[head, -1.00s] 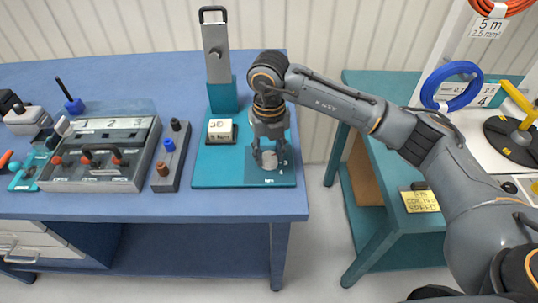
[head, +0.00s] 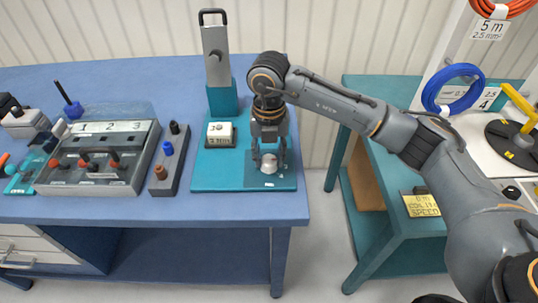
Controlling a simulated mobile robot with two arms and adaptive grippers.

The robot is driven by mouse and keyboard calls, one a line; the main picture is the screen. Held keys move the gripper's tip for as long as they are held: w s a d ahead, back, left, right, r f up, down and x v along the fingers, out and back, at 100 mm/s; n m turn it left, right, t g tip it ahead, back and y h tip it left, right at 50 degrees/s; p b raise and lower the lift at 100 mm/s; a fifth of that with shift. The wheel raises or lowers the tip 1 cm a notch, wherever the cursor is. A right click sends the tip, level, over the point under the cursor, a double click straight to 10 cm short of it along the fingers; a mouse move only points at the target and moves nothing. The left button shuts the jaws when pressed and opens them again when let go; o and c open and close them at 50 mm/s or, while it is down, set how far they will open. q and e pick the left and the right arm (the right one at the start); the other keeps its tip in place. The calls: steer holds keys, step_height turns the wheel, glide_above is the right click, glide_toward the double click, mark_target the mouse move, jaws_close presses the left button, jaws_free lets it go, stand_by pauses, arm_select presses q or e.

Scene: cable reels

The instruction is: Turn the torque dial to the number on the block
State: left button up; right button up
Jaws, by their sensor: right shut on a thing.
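The torque dial (head: 269,168) is a small silvery round knob on a darker square plate at the front right of a teal board (head: 215,178). My right gripper (head: 269,163) points straight down over it, with its fingers on either side, shut on the dial. The dial's markings are too small to read. My left gripper is not in view.
A tall grey post with a handle (head: 215,55) stands behind the block. Left of the board are a dark strip with several knobs (head: 168,160) and a grey box numbered 1 2 3 (head: 112,128). A teal bench with a blue cable coil (head: 453,88) stands right, across a gap.

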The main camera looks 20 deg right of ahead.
mark_target(269, 160)
steer(key=o, duration=1.2)
steer(key=shift+c, duration=0.2)
steer(key=shift+r, duration=0.15)
step_height(269, 160, up, 12)
